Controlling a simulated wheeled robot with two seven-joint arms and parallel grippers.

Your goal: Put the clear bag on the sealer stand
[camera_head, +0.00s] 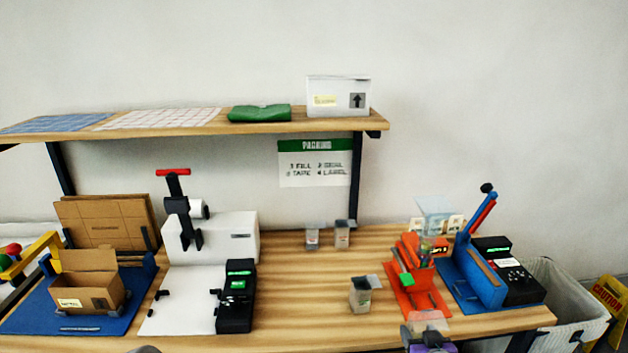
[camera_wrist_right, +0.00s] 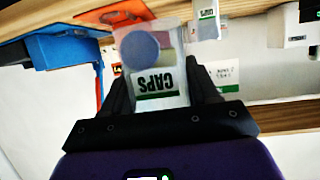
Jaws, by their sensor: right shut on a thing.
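The clear bag (camera_wrist_right: 152,62) has a white and green CAPS label and hangs between the fingers of my right gripper (camera_wrist_right: 160,90), which is shut on it. A round bluish shape shows through the bag. In the head view my right gripper (camera_head: 428,330) is at the bottom, in front of the orange holder, with the bag (camera_head: 428,318) above it. The blue sealer stand (camera_head: 470,275), with a red and blue lever, is to the right and farther back. Its blue side (camera_wrist_right: 62,60) shows at the left in the wrist view.
The orange holder (camera_head: 425,303) stands left of the sealer. A black box (camera_head: 510,268) is on its right. Small clear containers (camera_head: 361,295) stand mid-table. A white machine (camera_head: 212,240), cardboard box (camera_head: 90,285) and shelf (camera_head: 200,128) are farther left. Bare wood lies mid-table.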

